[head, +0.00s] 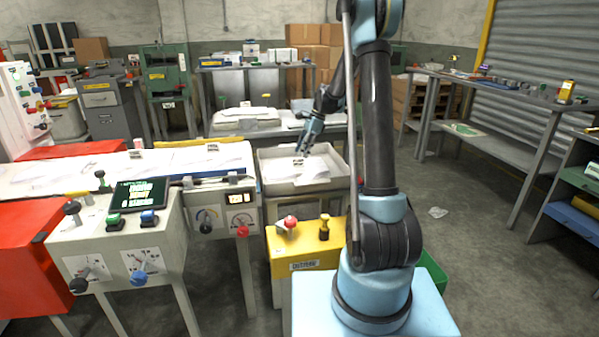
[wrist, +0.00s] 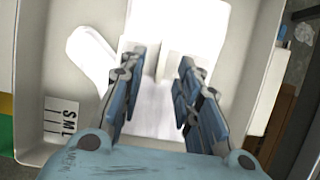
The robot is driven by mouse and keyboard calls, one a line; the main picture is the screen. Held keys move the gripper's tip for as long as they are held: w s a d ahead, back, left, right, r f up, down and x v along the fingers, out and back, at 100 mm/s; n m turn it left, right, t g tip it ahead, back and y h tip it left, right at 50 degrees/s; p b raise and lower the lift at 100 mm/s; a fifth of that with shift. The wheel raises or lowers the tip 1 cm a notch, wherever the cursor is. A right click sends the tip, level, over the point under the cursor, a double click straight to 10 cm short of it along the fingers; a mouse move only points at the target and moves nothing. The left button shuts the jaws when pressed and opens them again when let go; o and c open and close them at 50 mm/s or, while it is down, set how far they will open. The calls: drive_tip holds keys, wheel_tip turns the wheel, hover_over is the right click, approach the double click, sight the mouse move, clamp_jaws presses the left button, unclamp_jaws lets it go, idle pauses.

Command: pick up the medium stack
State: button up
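My gripper (head: 302,148) reaches down over a pale grey tray (head: 262,178) that holds white sheets or film (head: 315,168). In the wrist view my gripper (wrist: 163,85) has its two blue fingers apart, with bright white material (wrist: 160,112) below and between them. I cannot tell whether the fingers touch it. A white glove-like shape (wrist: 90,52) lies to the left of the fingers, and a white block-like piece (wrist: 190,30) lies beyond them. A label reading S M L (wrist: 62,118) shows at lower left. Which white piece is the medium stack is not clear.
A long machine table (head: 60,180) with white film lies left of the tray. A yellow control box (head: 305,262) and a grey console (head: 130,240) stand in front. A bench (head: 270,130) stands behind the tray. Open floor (head: 470,260) lies to the right.

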sight(295, 167)
drive_tip(key=shift+w+x, duration=0.2)
drive_tip(key=shift+x, duration=2.2)
drive_tip(key=shift+d, duration=0.1)
drive_tip(key=shift+c, duration=0.2)
clamp_jaws()
